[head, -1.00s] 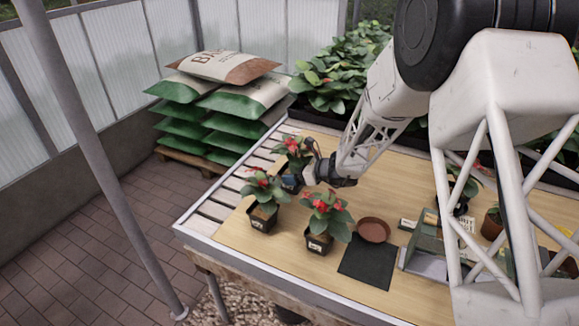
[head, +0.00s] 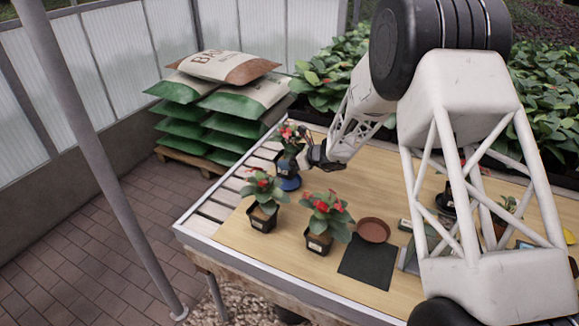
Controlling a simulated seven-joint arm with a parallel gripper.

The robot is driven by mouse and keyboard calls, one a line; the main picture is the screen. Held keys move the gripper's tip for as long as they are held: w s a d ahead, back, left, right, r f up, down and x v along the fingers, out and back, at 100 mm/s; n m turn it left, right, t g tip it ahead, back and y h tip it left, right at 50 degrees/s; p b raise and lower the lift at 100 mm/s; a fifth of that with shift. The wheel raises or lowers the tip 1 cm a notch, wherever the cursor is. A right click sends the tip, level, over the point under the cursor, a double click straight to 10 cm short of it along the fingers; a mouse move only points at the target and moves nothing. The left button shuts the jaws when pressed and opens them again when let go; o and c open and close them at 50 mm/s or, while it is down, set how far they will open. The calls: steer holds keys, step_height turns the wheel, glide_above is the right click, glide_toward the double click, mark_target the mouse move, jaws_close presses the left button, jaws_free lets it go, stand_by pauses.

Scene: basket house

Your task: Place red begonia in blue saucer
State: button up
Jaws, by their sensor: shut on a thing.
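My gripper (head: 303,160) is at the back left of the table, shut on a potted red begonia (head: 288,140). The begonia has green leaves, red flowers and a dark pot. Its pot is upright just above a blue saucer (head: 289,184); I cannot tell whether they touch. Part of the pot is hidden by the gripper. Two more red-flowered plants in black pots stand in front, a left one (head: 264,196) and a right one (head: 323,217).
A brown saucer (head: 373,230) and a dark mat (head: 368,262) lie right of the front plants. Cluttered items at the right are partly hidden by my arm. Leafy plants (head: 335,70) fill the back. Stacked sacks (head: 222,67) stand beyond the table's left edge.

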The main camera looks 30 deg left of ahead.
steer(key=shift+f, duration=1.75)
steer(key=shift+f, duration=0.35)
steer(key=o, duration=0.8)
steer(key=shift+r, duration=0.1)
steer(key=shift+r, duration=0.2)
steer(key=shift+d+r, duration=0.1)
steer(key=shift+d, duration=0.1)
steer(key=v, duration=1.1)
steer(key=shift+d+r, duration=0.1)
steer(key=shift+d, duration=0.2)
